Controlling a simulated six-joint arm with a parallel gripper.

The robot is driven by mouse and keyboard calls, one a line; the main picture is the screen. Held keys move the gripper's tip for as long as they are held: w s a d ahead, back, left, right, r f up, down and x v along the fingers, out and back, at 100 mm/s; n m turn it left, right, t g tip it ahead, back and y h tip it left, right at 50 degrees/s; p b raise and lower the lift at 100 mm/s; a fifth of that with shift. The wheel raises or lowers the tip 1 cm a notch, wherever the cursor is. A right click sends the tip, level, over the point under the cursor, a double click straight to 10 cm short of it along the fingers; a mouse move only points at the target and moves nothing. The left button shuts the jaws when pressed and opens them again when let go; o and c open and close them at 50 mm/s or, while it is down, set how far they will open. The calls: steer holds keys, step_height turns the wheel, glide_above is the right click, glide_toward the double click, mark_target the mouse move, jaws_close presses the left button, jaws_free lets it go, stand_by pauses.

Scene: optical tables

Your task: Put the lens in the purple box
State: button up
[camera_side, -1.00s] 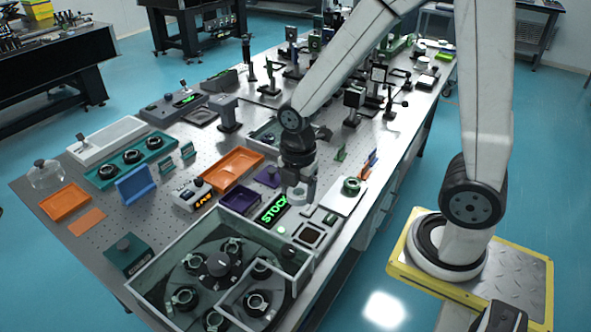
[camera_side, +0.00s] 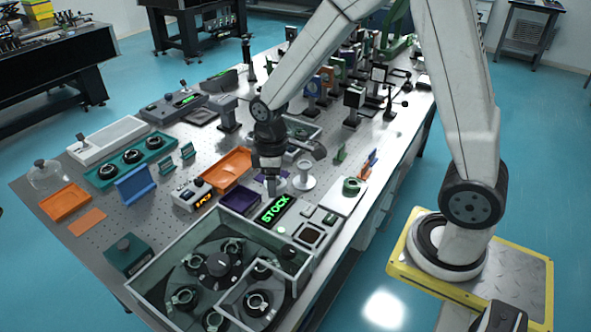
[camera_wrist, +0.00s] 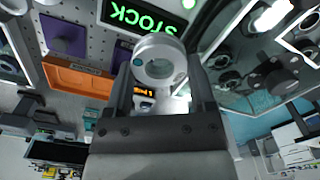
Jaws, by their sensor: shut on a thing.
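My gripper (camera_side: 271,188) is shut on the lens, a pale ring with clear glass (camera_wrist: 158,62), held between the fingertips in the wrist view. In the side view the lens is small and partly hidden by the fingers. The purple box (camera_side: 238,203) is an open, dark purple tray left of my gripper, in front of the orange tray. In the wrist view a strip of the purple box (camera_wrist: 122,54) shows beside the left finger. The lens is apart from the box, to its right in the side view.
A white spool-shaped stand (camera_side: 305,176) is just right of my gripper. The green STOCK sign (camera_side: 274,210) lies below it. The orange tray (camera_side: 228,168) is behind the purple box. A glass-walled enclosure (camera_side: 160,262) with a carousel fills the front. A purple plate with a knob (camera_wrist: 62,38) lies nearby.

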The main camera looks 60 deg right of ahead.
steer(key=w+m, duration=0.1)
steer(key=m, duration=0.1)
steer(key=w+m, duration=0.1)
steer(key=m, duration=0.1)
steer(key=w+m, duration=0.1)
steer(key=m, duration=0.1)
steer(key=shift+d+f, duration=0.15)
steer(key=shift+f, duration=0.15)
steer(key=shift+s, duration=0.1)
steer(key=shift+s+d+r+n, duration=0.15)
steer(key=shift+s+n, duration=0.5)
steer(key=shift+n, duration=0.4)
steer(key=shift+s+d+r+n, duration=0.1)
steer(key=shift+s+r+n, duration=0.1)
steer(key=shift+s+n, duration=0.7)
steer(key=shift+s+d+r+n, duration=0.15)
steer(key=shift+s+n, duration=0.3)
steer(key=shift+n, duration=0.8)
glide_toward(241, 205)
steer(key=s+r, duration=0.2)
steer(key=s, duration=0.3)
steer(key=w+f, duration=0.4)
steer(key=shift+w+f, duration=0.5)
steer(key=shift+f, duration=0.05)
steer(key=shift+f, duration=0.1)
